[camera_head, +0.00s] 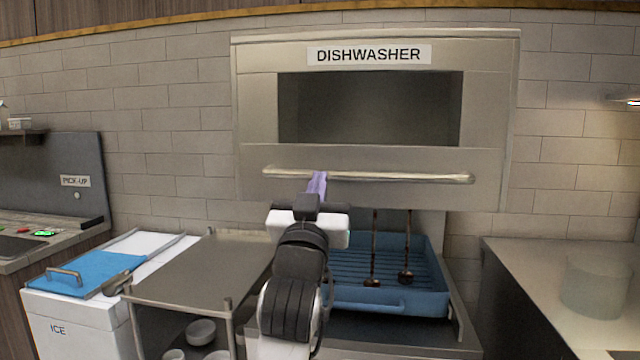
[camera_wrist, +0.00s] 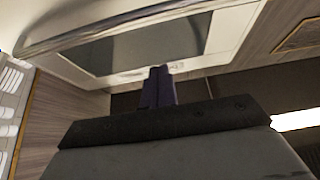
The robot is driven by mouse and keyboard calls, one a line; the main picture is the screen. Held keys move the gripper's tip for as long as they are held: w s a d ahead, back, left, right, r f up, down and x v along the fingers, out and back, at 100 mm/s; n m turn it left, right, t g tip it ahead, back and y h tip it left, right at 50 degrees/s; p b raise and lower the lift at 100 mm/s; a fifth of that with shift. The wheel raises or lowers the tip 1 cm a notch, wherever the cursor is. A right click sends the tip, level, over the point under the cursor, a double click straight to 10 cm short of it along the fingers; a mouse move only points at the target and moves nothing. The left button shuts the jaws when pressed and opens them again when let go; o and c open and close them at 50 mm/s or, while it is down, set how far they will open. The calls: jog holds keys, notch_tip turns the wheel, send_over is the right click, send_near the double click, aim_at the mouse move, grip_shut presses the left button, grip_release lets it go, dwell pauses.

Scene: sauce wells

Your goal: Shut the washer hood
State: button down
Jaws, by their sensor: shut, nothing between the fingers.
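The washer hood (camera_head: 370,160) is a raised metal box with a dark window and a "DISHWASHER" label. Its long bar handle (camera_head: 400,178) runs across the lower front. In the head view the hood stands up, with a gap between its lower edge and the blue rack (camera_head: 360,300). My gripper (camera_head: 317,186) is shut and empty, its purple fingers overlapping the handle left of its middle. In the wrist view the shut fingers (camera_wrist: 158,88) point up toward the hood (camera_wrist: 215,45), with the handle (camera_wrist: 120,20) beyond them. I cannot tell whether they touch the handle.
Two dark ladle-like utensils (camera_head: 407,250) stand over the blue rack. A metal cart (camera_head: 200,265) with bowls below and a white ice chest (camera_head: 80,325) with a blue lid stand left. A counter (camera_head: 550,275) with a clear container (camera_head: 597,282) is at right.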

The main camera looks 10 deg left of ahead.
jog(key=r+p+x, duration=0.1)
jog(key=p+x, duration=0.2)
jog(key=x, duration=0.6)
jog(key=shift+w+a+f+p, duration=0.1)
jog(key=shift+w+f+p, duration=0.1)
jog(key=shift+f, duration=0.95)
jog(key=shift+w+f+p, duration=0.1)
jog(key=shift+w+f, duration=0.1)
jog(key=shift+f, duration=0.95)
notch_tip(320, 180, down, 34)
jog(key=b, duration=2.2)
